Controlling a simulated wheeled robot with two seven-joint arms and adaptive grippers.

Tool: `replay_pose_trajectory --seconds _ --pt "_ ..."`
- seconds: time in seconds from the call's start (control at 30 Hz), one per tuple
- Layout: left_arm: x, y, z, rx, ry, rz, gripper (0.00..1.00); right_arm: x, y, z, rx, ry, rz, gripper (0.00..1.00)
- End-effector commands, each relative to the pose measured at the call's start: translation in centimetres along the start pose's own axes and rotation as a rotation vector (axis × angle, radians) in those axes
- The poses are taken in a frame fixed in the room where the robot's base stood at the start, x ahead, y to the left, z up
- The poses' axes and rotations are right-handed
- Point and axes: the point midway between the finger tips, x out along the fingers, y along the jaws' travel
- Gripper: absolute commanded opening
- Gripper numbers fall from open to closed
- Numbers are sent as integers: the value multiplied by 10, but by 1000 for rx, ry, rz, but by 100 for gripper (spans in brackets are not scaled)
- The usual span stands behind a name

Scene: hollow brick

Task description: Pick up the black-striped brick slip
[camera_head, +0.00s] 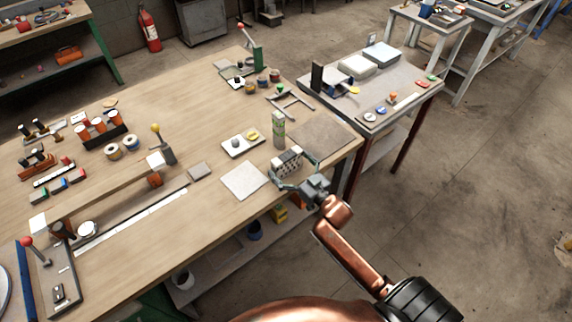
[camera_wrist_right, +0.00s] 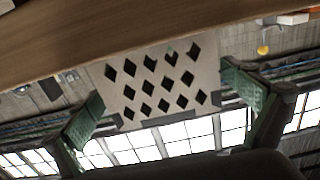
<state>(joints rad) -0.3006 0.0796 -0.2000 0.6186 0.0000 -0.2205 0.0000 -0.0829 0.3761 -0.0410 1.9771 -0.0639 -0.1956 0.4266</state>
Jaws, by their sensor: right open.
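A pale block with a dark pattern (camera_head: 285,163) stands on the workbench near its front right edge. In the right wrist view a pale face with rows of dark diamond shapes (camera_wrist_right: 155,82) shows between the fingers. I cannot make out black stripes on it. My right gripper (camera_head: 291,172) is open, with a green finger on either side of the block; in the wrist view its fingers (camera_wrist_right: 165,104) stand wide. Whether either finger touches the block I cannot tell. My left gripper is not in view.
A tall green-marked block (camera_head: 278,130) stands just behind. A pale square tile (camera_head: 244,180) lies to the left, and a white tray with small items (camera_head: 240,148) lies behind it. A grey mat (camera_head: 322,138) is to the right. The workbench (camera_head: 180,95) has clear wood at the back.

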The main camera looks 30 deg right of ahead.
Motion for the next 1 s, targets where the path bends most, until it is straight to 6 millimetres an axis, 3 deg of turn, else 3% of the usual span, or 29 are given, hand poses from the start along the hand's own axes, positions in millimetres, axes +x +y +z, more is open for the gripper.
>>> replay_pose_trajectory --seconds 0.27,0.9,1.0 --pt "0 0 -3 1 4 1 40 2 0 0 0 0 0 99" --pt "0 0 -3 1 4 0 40 2 0 0 1 0 0 55" --pt "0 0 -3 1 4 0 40 2 0 -1 0 2 0 55"
